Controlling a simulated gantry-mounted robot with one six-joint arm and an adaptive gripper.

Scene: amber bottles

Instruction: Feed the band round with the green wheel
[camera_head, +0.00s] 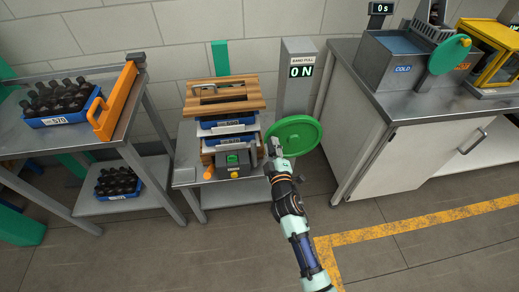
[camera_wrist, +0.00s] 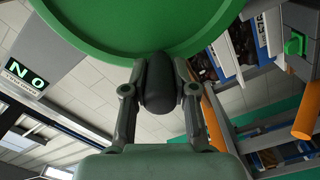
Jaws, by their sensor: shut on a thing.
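The green wheel (camera_head: 294,135) is a large disc on the right side of the stacked unit on the low bench. It also fills the top of the wrist view (camera_wrist: 140,25). My gripper (camera_head: 273,148) is at the wheel's left edge. In the wrist view my gripper (camera_wrist: 160,90) is shut on a dark, rounded handle (camera_wrist: 160,82) that stands out from the wheel's face near its rim. The band itself I cannot make out clearly. A display (camera_head: 301,72) marked "BAND PULL" on a grey post reads "0 N".
The stack of blue crates (camera_head: 228,127) under a wooden top (camera_head: 224,94) stands left of the wheel. A metal rack (camera_head: 50,147) with crates of dark bottles (camera_head: 60,103) is at the left. A metal counter (camera_head: 425,108) is at the right. Open floor lies in front.

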